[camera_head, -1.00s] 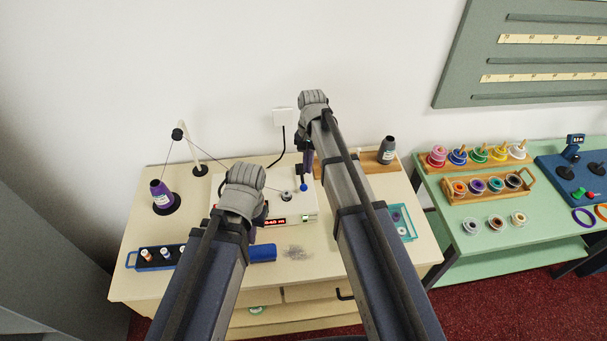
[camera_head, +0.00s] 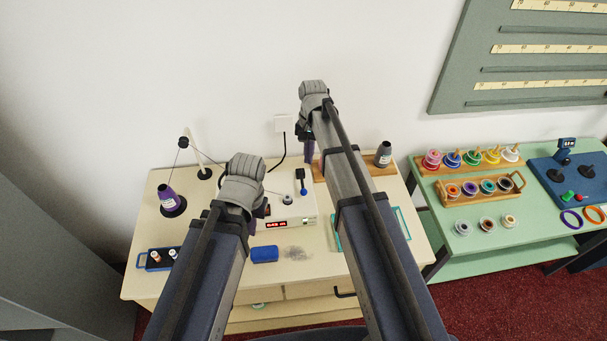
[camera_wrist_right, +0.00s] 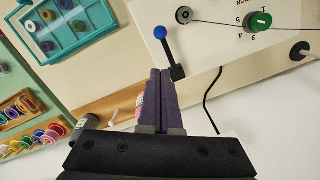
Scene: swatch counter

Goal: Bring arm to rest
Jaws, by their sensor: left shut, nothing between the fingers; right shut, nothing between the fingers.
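My left gripper (camera_head: 260,213) hangs over the front of the white winding machine (camera_head: 283,224). Its wrist hides most of it, but the bit of finger that shows is empty. My right gripper (camera_head: 309,152) is raised in front of the wall, near the back of the counter, with its purple fingers pointing down. In the right wrist view the fingers of the right gripper (camera_wrist_right: 160,74) lie together with nothing between them. A blue-knobbed lever (camera_wrist_right: 160,32) on the machine shows just beyond their tips.
A purple thread cone (camera_head: 168,199) stands at left, a grey cone (camera_head: 383,154) at back right. A blue block (camera_head: 264,254) lies in front of the machine. My right arm partly hides a teal tray (camera_wrist_right: 107,15). A green table (camera_head: 470,240) with spools stands at right.

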